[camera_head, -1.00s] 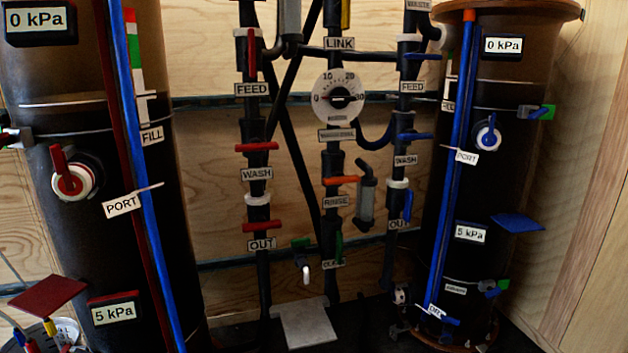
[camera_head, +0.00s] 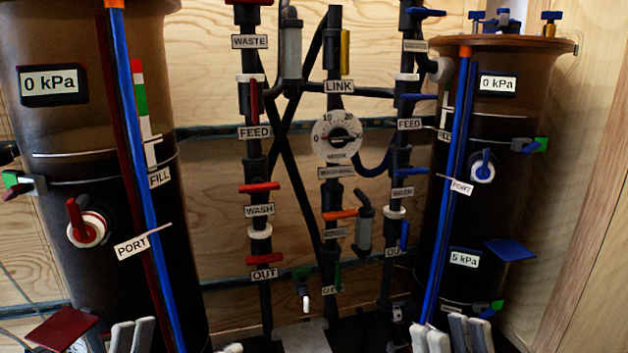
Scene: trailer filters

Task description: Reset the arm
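My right gripper (camera_head: 448,328) shows at the bottom edge, right of centre, in the head view. Its pale grey fingers point up with a gap between them and nothing visible in it. My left gripper (camera_head: 181,335) is at the bottom left. One pale finger stands before the left column's base and the tip of the other shows farther right, with a wide gap between. Both hands are cut off by the picture's lower edge. Neither visibly touches any valve or handle.
A dark left column (camera_head: 100,200) and a right column (camera_head: 510,130) flank pipes with red and blue valve handles. A dial gauge (camera_head: 336,137) hangs between them. A red flap (camera_head: 62,330) juts out at lower left, a blue flap (camera_head: 511,249) at right.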

